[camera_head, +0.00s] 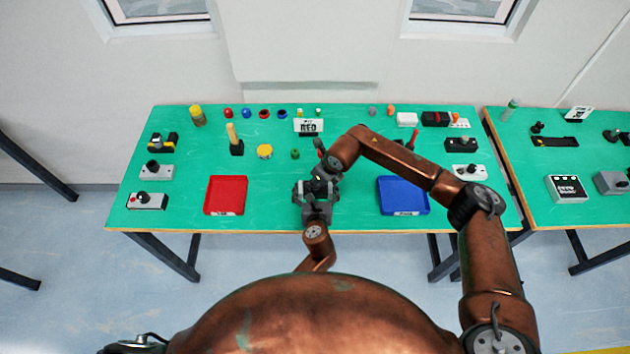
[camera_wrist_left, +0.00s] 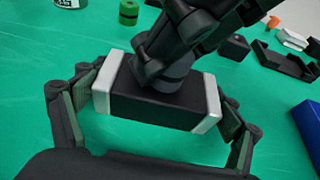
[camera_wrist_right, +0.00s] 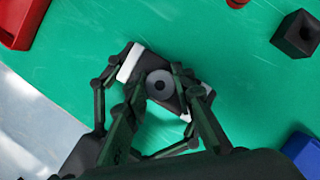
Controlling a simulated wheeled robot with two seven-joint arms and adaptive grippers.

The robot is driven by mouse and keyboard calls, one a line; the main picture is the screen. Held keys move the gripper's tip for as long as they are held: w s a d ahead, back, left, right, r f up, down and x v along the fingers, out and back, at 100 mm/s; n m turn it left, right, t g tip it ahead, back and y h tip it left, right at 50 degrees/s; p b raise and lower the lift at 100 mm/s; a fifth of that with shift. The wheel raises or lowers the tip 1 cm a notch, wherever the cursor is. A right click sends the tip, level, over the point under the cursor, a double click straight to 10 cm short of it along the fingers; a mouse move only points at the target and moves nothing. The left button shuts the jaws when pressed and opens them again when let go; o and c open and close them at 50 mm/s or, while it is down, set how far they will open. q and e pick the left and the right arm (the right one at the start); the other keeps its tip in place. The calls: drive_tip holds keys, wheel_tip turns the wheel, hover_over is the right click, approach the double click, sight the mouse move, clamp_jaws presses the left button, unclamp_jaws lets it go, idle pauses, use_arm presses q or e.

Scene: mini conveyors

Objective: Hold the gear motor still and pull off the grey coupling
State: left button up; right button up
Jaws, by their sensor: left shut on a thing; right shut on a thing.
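The gear motor (camera_wrist_left: 150,103) is a black block with silver-white ends, lying low over the green table. My left gripper (camera_wrist_left: 158,112) is shut on it, one finger at each silver end. The grey coupling (camera_wrist_right: 160,84) is a round piece with a dark centre hole, on top of the motor. My right gripper (camera_wrist_right: 158,92) is shut on the coupling from above and hides part of it in the left wrist view (camera_wrist_left: 172,80). In the head view, my left gripper (camera_head: 316,200) and right gripper (camera_head: 325,178) meet at mid-table and largely hide the motor.
A red tray (camera_head: 243,196) is left of the grippers and a blue tray (camera_head: 382,196) right. Other small parts line the table's back and sides.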

use_arm(q)
drive_tip(key=shift+s+a+f, duration=0.1)
drive_tip(key=shift+s+f, duration=0.1)
drive_tip(key=shift+f, duration=0.25)
use_arm(e)
drive_tip(key=shift+r, duration=0.15)
clamp_jaws()
drive_tip(key=shift+r, duration=2.4)
use_arm(q)
drive_tip(key=o, duration=1.2)
drive_tip(key=shift+c, duration=0.2)
drive_tip(key=shift+o, duration=1.4)
drive_tip(key=shift+w+r, duration=0.1)
drive_tip(key=shift+r, duration=0.1)
drive_tip(key=shift+r, duration=0.1)
drive_tip(key=v, duration=1.1)
drive_tip(key=shift+s+r, duration=0.2)
drive_tip(key=shift+s, duration=0.2)
